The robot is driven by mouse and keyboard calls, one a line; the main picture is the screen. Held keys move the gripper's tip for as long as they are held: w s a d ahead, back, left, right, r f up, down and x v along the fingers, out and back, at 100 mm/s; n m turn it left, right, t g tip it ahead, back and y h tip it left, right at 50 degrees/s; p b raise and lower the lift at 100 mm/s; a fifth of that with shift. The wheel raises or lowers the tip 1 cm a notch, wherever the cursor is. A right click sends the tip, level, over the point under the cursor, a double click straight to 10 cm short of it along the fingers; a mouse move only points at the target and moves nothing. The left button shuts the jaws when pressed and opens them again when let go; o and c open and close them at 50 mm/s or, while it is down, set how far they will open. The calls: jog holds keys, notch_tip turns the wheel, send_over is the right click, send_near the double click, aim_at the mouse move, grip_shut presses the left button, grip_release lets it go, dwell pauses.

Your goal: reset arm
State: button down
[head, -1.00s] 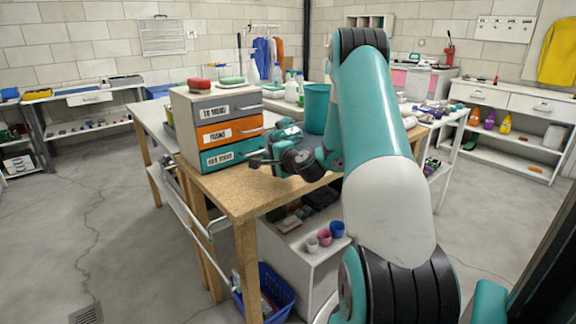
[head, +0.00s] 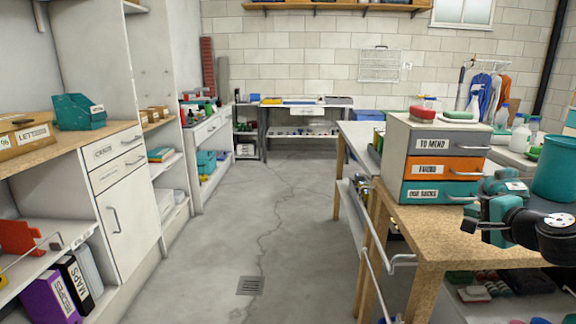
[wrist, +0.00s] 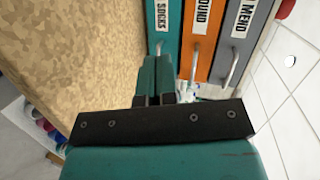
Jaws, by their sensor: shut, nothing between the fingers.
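My gripper (head: 468,226) hangs over the wooden worktop (head: 430,248), in front of the small drawer unit (head: 397,150). Its fingers are together with nothing between them; in the wrist view the closed fingertips (wrist: 158,68) point at the drawer fronts. The unit has a grey drawer (head: 462,144) labelled TO MEND, an orange drawer (head: 455,167) and a teal drawer (head: 425,194) labelled for odd socks. All three look shut. The fingertips are near the teal drawer's handle (wrist: 158,46); whether they touch it I cannot tell. Most of my arm is outside the head view.
A red item (head: 422,113) and a green-topped item (head: 459,115) lie on the unit. A teal bin (head: 556,168) stands behind my gripper on the right. White cabinets (head: 122,185) line the left wall. The concrete floor (head: 285,215) between is clear.

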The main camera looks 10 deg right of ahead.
jog(key=w+a+r+n+g+y, duration=0.1)
jog(key=a+r+n+g+y, duration=0.15)
jog(key=a+n+y, duration=0.75)
jog(key=s+a+n+g+h, duration=0.1)
jog(key=s+a+n+g, duration=0.25)
jog(key=a, duration=0.45)
jog(key=s+a+r+n+g+h, duration=0.1)
jog(key=s+a+n+g, duration=0.15)
jog(key=s+a, duration=0.4)
jog(key=s+a+n+g+h, duration=0.1)
jog(key=s+a+n+g, duration=0.2)
jog(key=a, duration=0.6)
jog(key=s+a+r+n+g+h, duration=0.25)
jog(key=s+n, duration=0.25)
jog(key=s, duration=0.7)
notch_tip(320, 180, up, 15)
jog(key=p, duration=1.6)
jog(key=shift+w+d+g, duration=0.15)
jog(key=shift+w+g, duration=0.25)
jog(key=shift+w, duration=0.05)
